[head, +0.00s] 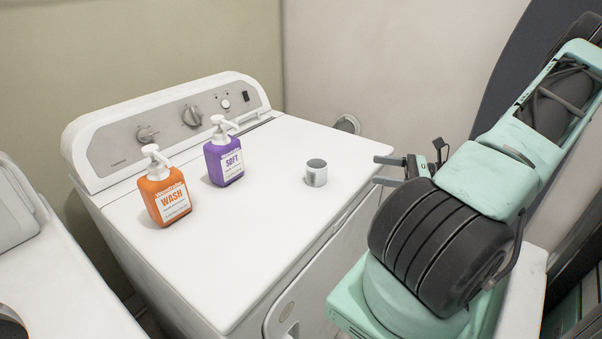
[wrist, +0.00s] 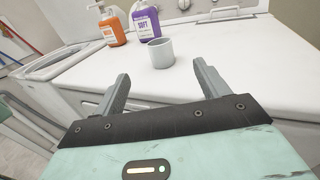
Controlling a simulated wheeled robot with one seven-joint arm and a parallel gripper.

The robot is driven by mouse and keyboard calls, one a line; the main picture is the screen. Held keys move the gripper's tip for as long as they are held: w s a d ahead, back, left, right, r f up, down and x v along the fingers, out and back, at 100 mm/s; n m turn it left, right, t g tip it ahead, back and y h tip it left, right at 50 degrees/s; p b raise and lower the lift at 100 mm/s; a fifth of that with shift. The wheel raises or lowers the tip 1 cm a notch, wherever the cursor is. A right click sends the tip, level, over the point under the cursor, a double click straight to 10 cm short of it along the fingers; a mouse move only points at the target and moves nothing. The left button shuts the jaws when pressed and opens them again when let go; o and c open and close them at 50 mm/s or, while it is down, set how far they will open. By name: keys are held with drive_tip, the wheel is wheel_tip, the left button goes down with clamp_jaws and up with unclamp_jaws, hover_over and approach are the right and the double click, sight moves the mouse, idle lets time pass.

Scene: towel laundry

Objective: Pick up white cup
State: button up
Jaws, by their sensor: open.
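The white cup (head: 316,173) stands upright on the white top of the machine, near its front right edge. In the wrist view the cup (wrist: 160,53) stands ahead of my gripper (wrist: 160,82), roughly between the lines of its two fingers. The fingers are spread apart with nothing between them. In the head view my gripper (head: 385,170) is to the right of the cup, just off the machine's right edge, and does not touch the cup.
An orange WASH bottle (head: 166,192) and a purple SOFT bottle (head: 223,155) stand left of the cup on the machine (head: 240,255). The control panel (head: 180,118) rises at the back. The top around the cup is clear. Another white machine (head: 50,270) is at the left.

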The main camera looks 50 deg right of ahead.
drive_tip(key=p, duration=0.2)
approach(317, 164)
drive_tip(key=w+a+r, duration=0.2)
drive_tip(key=a, duration=0.1)
drive_tip(key=shift+w+a+r, duration=0.15)
drive_tip(key=shift+f+p+x, duration=0.2)
drive_tip(key=shift+p+x, duration=0.3)
drive_tip(key=shift+x, duration=1)
drive_tip(key=shift+f+p+x, duration=0.2)
drive_tip(key=shift+p+x, duration=0.3)
drive_tip(key=shift+x, duration=1.05)
drive_tip(key=shift+a, duration=0.2)
drive_tip(key=c, duration=1)
